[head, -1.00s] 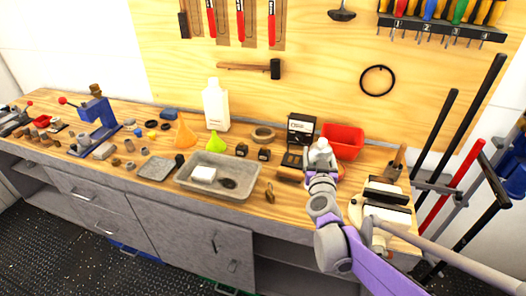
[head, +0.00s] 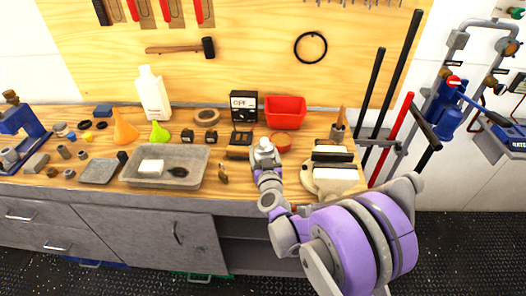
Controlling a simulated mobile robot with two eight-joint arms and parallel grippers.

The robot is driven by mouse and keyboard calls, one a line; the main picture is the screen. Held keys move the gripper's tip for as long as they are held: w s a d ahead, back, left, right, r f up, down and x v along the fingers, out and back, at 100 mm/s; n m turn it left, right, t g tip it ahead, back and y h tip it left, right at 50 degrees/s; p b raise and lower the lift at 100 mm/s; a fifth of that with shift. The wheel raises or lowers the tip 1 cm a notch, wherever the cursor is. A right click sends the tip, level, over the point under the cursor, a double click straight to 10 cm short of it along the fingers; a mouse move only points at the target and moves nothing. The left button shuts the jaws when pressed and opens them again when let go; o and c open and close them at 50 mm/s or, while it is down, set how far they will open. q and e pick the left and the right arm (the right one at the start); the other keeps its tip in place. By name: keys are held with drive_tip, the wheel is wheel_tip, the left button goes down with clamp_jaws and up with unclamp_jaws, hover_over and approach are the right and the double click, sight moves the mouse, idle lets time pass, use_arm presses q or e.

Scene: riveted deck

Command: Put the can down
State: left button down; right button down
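My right arm comes in from the lower right, and its gripper (head: 265,149) is over the workbench (head: 232,193), in front of the red bin. It is seen from behind and small, so I cannot tell whether its fingers are open or shut. A low, round, orange-brown thing (head: 282,142) shows just right of the gripper, partly hidden by it. It may be the can, but I cannot tell whether the gripper touches or holds it. No other can is clear on the bench. My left gripper is not in view.
A red bin (head: 285,112) and a black meter box (head: 243,107) stand behind the gripper. A cream machine (head: 333,172) is to its right. A grey tray (head: 196,153) with a white block is to its left. Little bare wood shows around the gripper.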

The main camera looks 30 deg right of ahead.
drive_tip(key=shift+f, duration=0.2)
unclamp_jaws()
drive_tip(key=shift+r, duration=0.1)
